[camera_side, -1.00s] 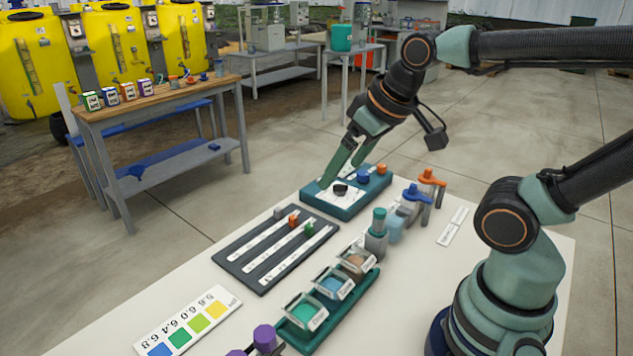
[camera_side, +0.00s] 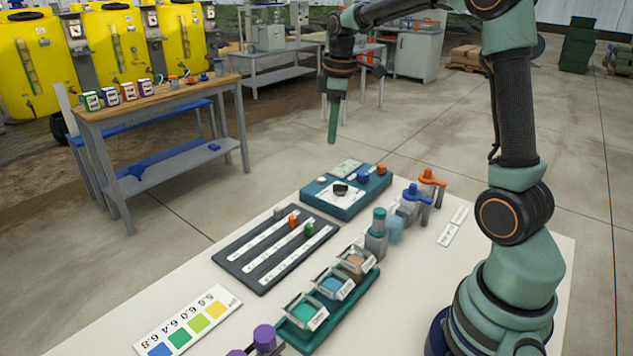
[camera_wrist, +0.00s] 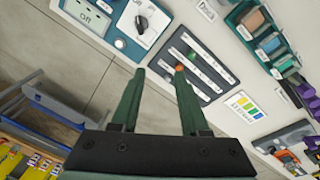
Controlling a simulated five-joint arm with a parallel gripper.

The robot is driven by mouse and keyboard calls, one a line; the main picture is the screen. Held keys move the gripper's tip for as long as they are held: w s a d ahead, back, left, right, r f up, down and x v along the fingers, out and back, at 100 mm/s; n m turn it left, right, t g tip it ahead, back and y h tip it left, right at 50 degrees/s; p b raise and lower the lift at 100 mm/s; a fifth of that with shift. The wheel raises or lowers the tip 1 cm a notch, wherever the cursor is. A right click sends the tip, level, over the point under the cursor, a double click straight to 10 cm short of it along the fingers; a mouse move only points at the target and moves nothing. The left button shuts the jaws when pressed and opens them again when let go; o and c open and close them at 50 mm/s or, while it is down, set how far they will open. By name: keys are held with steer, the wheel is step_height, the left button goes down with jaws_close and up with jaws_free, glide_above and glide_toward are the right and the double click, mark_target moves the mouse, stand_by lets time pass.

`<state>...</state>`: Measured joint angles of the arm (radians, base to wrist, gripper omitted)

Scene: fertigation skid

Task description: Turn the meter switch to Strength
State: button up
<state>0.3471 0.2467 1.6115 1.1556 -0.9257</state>
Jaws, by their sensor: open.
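The meter is a teal box (camera_side: 349,206) at the far end of the white table, with a black switch knob (camera_side: 340,188) on a white dial plate. The wrist view also shows the knob (camera_wrist: 141,22) at its top edge, beside a pale display (camera_wrist: 88,12) with "Off" on it. The dial labels are too small to read, so I cannot tell the knob's setting. My gripper (camera_side: 332,138) hangs well above and apart from the meter, pointing down. In the wrist view its green fingers (camera_wrist: 159,72) are apart with nothing between them.
A dark slider panel (camera_side: 276,250) lies in front of the meter. A teal tray (camera_side: 330,312) of sample boxes and a bottle (camera_side: 377,236) stand to its right, with blue and orange valve handles (camera_side: 430,178) behind. A wooden bench (camera_side: 160,100) stands apart at left.

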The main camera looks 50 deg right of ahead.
mark_target(341, 185)
steer(key=w+d+f+n+g, duration=0.1)
steer(key=w+d+f+n, duration=0.1)
steer(key=d+f, duration=0.45)
steer(key=f, duration=1.1)
steer(key=shift+w+d+f, duration=0.1)
steer(key=shift+d+f, duration=0.1)
steer(key=shift+d, duration=0.15)
jaws_close()
